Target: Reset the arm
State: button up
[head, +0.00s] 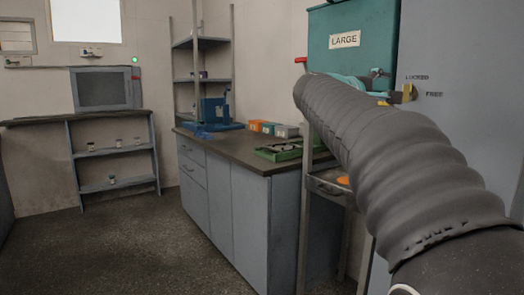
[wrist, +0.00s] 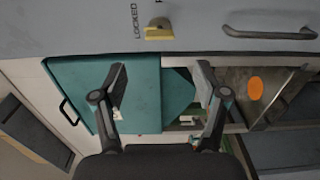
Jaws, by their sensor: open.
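My gripper (wrist: 160,90) shows in the wrist view with its two fingers spread apart and nothing between them. Behind the fingers is a teal box (wrist: 75,80) with a black handle. In the head view my arm crosses the right side, and a teal box labelled LARGE (head: 350,62) stands behind it. The gripper is mostly hidden behind the arm there; only small teal and grey parts show near the box. A yellow latch (head: 408,93) sits between the words LOCKED and FREE on a grey panel; it also shows in the wrist view (wrist: 158,30).
A counter (head: 240,150) with grey cabinets holds a green tray (head: 278,153), small boxes (head: 267,128) and a blue device (head: 213,110). A metal stand with an orange disc (wrist: 256,88) is close to the gripper. Low shelves (head: 112,151) stand at the back left. The floor (head: 120,245) is clear.

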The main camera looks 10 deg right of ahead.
jog(key=s+a+f+m+g+y, duration=0.1)
jog(key=a+f+y, duration=0.25)
jog(key=f, duration=0.75)
jog(key=s+a+f+m+y, duration=0.1)
jog(key=s+a+f+y, duration=0.2)
jog(key=f, duration=0.9)
jog(key=s+a+f+m+y, duration=0.2)
jog(key=s+a+f+y, duration=0.8)
jog(key=s+a+f, duration=0.8)
jog(key=shift+s+a+f+m, duration=0.3)
jog(key=shift+s+a, duration=0.45)
jog(key=shift+s, duration=1.15)
